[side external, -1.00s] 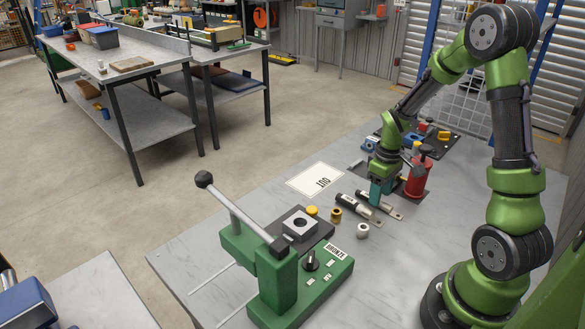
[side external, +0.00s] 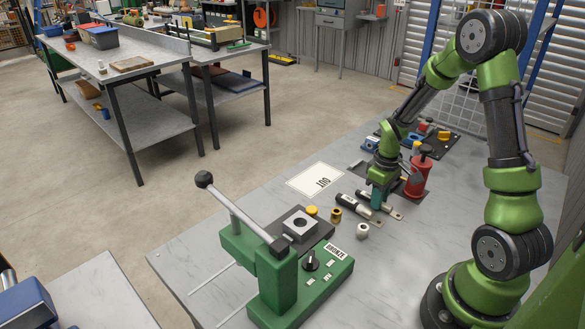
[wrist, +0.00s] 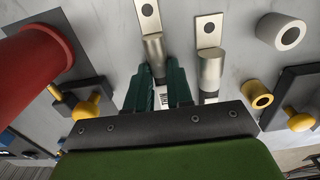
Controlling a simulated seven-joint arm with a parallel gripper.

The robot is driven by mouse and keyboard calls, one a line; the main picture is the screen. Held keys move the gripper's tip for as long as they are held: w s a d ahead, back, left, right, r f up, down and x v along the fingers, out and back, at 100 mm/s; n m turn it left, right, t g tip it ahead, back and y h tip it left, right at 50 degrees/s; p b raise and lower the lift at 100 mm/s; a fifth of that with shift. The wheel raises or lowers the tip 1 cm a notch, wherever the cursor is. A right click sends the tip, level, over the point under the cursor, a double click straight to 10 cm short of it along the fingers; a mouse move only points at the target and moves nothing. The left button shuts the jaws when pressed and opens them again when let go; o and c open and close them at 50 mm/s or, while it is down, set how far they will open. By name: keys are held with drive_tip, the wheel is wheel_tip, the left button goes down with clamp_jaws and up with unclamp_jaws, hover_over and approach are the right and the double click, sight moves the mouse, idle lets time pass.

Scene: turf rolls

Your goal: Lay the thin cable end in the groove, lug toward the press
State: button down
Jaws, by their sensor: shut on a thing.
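Two cable ends with flat silver lugs lie side by side on the grey bench. In the wrist view the left one (wrist: 153,47) has the slimmer barrel, the right one (wrist: 210,68) the thicker. My gripper (wrist: 160,88) has its teal fingers on either side of the slimmer cable end and is shut on it; part of a white label shows between them. In the side view my gripper (side external: 377,204) stands at the farther cable end, whose lug (side external: 396,215) sticks out to the right. The green press (side external: 278,275) stands nearer the camera, its lever raised. I cannot make out the groove clearly.
The thicker cable end (side external: 357,209) lies close beside. A red cylinder (side external: 418,178) stands close behind my gripper. The white OUT sheet (side external: 316,180) lies flat.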

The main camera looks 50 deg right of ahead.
drive_tip(key=shift+r, duration=0.1)
wheel_tip(320, 180, up, 9)
drive_tip(key=w+a+r, duration=0.3)
drive_tip(key=a+r, duration=0.2)
drive_tip(key=a, duration=0.3)
drive_tip(key=w+a+r, duration=0.4)
drive_tip(key=a, duration=0.5)
drive_tip(key=shift+m, duration=0.6)
drive_tip(key=s+d+f, duration=0.2)
drive_tip(key=d+f, duration=0.1)
drive_tip(key=d, duration=0.2)
drive_tip(key=s+d+f, duration=0.3)
drive_tip(key=d, duration=0.3)
drive_tip(key=s+d+f, duration=0.2)
drive_tip(key=d+f, duration=0.1)
drive_tip(key=d, duration=0.2)
drive_tip(key=shift+s+d+f, duration=0.25)
drive_tip(key=shift+s+d, duration=0.05)
drive_tip(key=shift+d, duration=0.1)
drive_tip(key=shift+w+d+f+n, duration=0.1)
drive_tip(key=shift+w+f+n, duration=0.1)
drive_tip(key=shift+f+n, duration=0.3)
wheel_tip(320, 180, down, 7)
drive_tip(key=shift+f, duration=0.2)
